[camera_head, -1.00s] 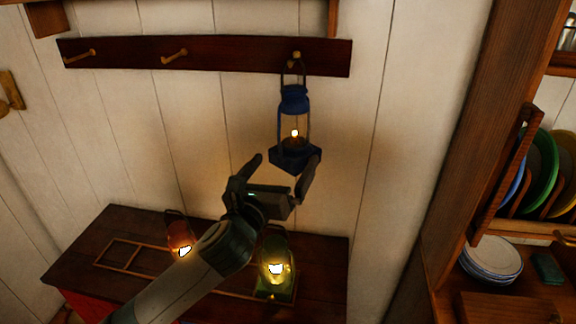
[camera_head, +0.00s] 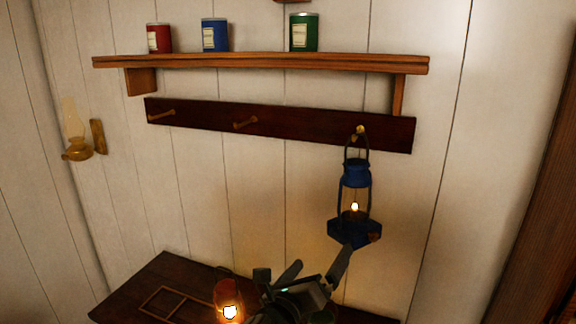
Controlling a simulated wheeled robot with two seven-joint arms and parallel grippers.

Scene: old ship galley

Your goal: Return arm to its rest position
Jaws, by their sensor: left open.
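My left gripper (camera_head: 312,268) comes in at the bottom of the head view, its fingers spread and empty. It is below and to the left of the blue lantern (camera_head: 355,178). The right fingertip shows close under the lantern's base; I cannot tell whether it touches. The lit blue lantern hangs by its handle from the right peg (camera_head: 360,130) of the dark peg board (camera_head: 290,128). A lit red lantern (camera_head: 229,296) stands on the dark chest top (camera_head: 165,272), partly cut off by the frame's bottom edge. My right gripper is out of view.
A wooden shelf (camera_head: 260,62) above the peg board holds a red can (camera_head: 159,38), a blue can (camera_head: 215,35) and a green can (camera_head: 304,33). The middle peg (camera_head: 245,123) and left peg (camera_head: 161,115) are bare. A brass wall lamp (camera_head: 78,148) is at left.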

